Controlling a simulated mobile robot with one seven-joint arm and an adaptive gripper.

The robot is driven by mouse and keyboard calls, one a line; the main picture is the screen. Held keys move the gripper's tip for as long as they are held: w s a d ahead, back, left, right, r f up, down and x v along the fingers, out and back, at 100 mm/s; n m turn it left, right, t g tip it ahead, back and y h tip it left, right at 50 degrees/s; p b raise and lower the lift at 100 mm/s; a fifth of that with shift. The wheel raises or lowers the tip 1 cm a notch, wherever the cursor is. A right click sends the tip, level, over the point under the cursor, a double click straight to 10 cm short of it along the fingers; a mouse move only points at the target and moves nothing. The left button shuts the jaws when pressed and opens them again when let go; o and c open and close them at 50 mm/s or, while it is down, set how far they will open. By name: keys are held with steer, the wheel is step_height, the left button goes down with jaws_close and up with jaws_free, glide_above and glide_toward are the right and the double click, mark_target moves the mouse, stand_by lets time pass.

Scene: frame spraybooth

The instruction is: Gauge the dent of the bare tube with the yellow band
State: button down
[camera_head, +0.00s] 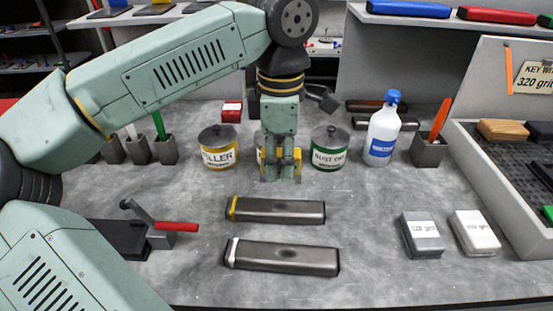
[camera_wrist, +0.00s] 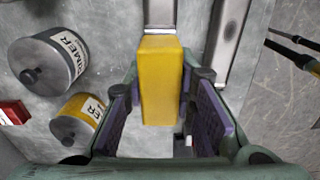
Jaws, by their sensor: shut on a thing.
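The bare tube with the yellow band (camera_head: 280,211) lies on the grey bench, with a dark dent near its middle. A second bare tube with a white band (camera_head: 285,258) lies in front of it, also dented. My gripper (camera_head: 281,176) points down behind the yellow-banded tube, above the bench. In the wrist view it is shut on a yellow block (camera_wrist: 161,85). The block is apart from the tubes in the head view, as far as I can tell.
A filler can (camera_head: 217,152) and a green-labelled can (camera_head: 329,150) stand either side of my gripper, with a primer can (camera_wrist: 50,58) behind. A white bottle (camera_head: 383,133) stands at right. Two sanding blocks (camera_head: 421,236) (camera_head: 475,234) lie front right. A red-handled clamp (camera_head: 165,228) is at left.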

steer(key=shift+f+b, duration=2.3)
steer(key=shift+f, duration=1.1)
steer(key=shift+f+b, duration=0.6)
steer(key=c, duration=1.2)
jaws_free()
steer(key=shift+c, duration=0.2)
